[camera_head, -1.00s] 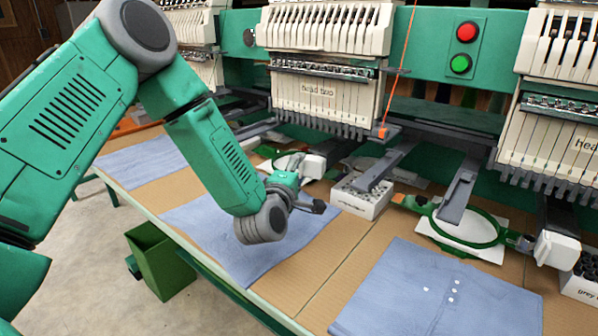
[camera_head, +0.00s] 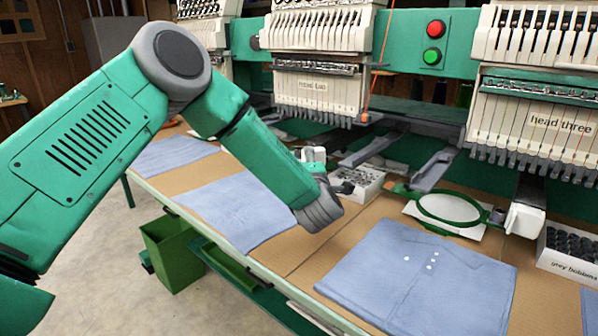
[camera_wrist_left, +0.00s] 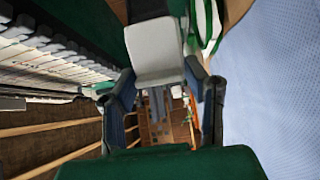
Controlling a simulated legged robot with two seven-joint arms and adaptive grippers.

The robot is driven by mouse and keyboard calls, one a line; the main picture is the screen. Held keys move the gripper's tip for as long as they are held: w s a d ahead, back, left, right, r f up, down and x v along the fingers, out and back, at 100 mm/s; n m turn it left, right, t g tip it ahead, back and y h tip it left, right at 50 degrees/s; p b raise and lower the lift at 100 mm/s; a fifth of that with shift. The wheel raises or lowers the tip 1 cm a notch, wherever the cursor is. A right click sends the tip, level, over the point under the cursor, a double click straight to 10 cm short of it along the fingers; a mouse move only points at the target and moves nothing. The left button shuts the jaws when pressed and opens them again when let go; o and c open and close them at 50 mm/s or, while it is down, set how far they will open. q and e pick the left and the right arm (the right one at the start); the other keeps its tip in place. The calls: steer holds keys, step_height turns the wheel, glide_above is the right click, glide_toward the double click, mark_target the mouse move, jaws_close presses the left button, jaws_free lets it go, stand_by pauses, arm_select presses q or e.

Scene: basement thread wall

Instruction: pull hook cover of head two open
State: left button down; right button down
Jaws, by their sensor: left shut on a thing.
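Head two (camera_head: 312,85) is the cream sewing head labelled "head two" at the top centre of the head view. A small white block, which I take as its hook cover (camera_head: 314,154), shows below it, just beyond my left wrist. In the left wrist view the pale cover (camera_wrist_left: 153,45) fills the top centre. The dark fingers of my left gripper (camera_wrist_left: 160,72) lie on either side of its lower end, shut on it. In the head view my wrist mostly hides these fingers. I cannot tell how far the cover is open. My right gripper is not in view.
A box of bobbins (camera_head: 358,187) stands right of my wrist. A green hoop (camera_head: 448,208) and another white block (camera_head: 525,214) lie below head three (camera_head: 555,120). Folded blue cloths (camera_head: 415,278) lie on the table. A green bin (camera_head: 172,252) stands on the floor.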

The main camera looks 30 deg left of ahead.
arm_select(q)
steer(key=shift+w+d+f+n+g+y+b, duration=0.1)
steer(key=shift+w+d+n+g+y+b, duration=0.2)
steer(key=shift+d+n+g+y+b, duration=1.25)
steer(key=shift+w+f+n+g+y+b, duration=0.25)
steer(key=shift+n+g+y+b, duration=0.75)
steer(key=shift+n+g, duration=1.45)
steer(key=shift+w+d+n+g+y+b, duration=0.35)
steer(key=shift+d+n+g+y+b, duration=0.65)
steer(key=shift+g, duration=1.9)
steer(key=shift+w+a+n+y+b, duration=0.1)
steer(key=shift+a+n+y+b, duration=0.05)
steer(key=shift+n+y+b, duration=0.2)
